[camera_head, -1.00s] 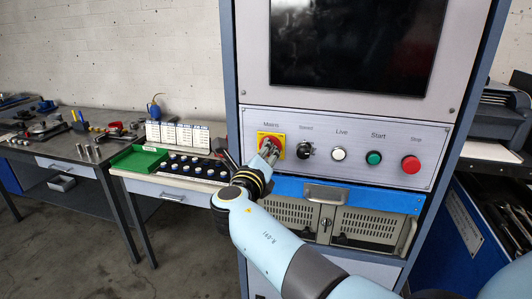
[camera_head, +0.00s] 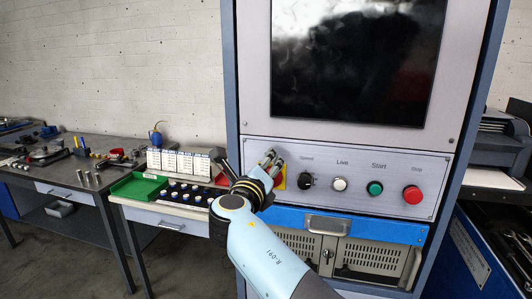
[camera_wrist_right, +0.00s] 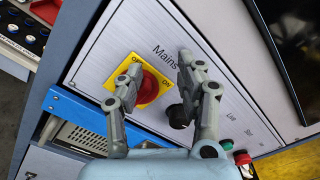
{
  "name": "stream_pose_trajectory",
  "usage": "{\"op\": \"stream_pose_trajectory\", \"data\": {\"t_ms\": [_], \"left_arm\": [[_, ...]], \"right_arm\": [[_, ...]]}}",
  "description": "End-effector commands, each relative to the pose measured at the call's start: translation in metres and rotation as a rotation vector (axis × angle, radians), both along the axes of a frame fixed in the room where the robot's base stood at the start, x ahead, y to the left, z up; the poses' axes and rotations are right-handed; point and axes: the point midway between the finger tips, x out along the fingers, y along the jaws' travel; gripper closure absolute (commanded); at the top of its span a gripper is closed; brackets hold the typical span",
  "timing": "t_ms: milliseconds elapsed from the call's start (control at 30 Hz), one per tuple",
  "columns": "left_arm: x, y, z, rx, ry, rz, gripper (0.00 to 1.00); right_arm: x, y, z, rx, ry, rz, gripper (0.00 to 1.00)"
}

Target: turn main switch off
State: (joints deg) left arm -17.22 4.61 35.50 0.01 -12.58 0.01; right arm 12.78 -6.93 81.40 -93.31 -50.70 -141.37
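The mains switch (camera_wrist_right: 149,86) is a red rotary knob on a yellow plate marked OFF and ON, under the word Mains. The knob's exact angle is hard to tell. In the head view only part of its yellow plate (camera_head: 282,182) shows beside my right gripper (camera_head: 273,160). In the right wrist view my right gripper (camera_wrist_right: 160,63) is open and empty. Its left finger overlaps the plate's left side, and the knob appears between the fingers, nearer the left one. Contact with the panel cannot be told. My left gripper is not in view.
Right of the switch are a black speed knob (camera_head: 306,181), a white button (camera_head: 339,184), a green button (camera_head: 375,188) and a red stop button (camera_head: 412,195). A dark screen (camera_head: 355,60) is above. A table with a green tray (camera_head: 138,185) stands left.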

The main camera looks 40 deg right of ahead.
Motion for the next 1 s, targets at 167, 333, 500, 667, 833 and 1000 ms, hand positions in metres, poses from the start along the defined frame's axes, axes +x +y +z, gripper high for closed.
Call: {"op": "stream_pose_trajectory", "data": {"t_ms": [167, 333, 500, 667, 833, 1000], "left_arm": [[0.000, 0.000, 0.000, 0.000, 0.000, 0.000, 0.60], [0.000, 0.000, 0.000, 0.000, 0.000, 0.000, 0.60], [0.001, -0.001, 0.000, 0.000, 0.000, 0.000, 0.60], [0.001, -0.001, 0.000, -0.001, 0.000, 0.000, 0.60], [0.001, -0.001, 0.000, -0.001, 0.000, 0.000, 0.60], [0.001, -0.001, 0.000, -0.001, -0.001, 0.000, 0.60]], "right_arm": [[0.000, 0.000, 0.035, 0.001, -0.003, 0.001, 0.64], [0.000, 0.001, 0.051, 0.001, 0.000, 0.001, 0.64], [0.000, 0.001, 0.053, 0.000, 0.003, 0.001, 0.64], [0.000, 0.000, 0.053, 0.001, 0.002, 0.001, 0.64], [-0.015, -0.008, 0.040, 0.122, -0.074, -0.021, 0.64], [-0.052, -0.023, 0.009, 0.441, -0.284, -0.094, 0.64]]}}
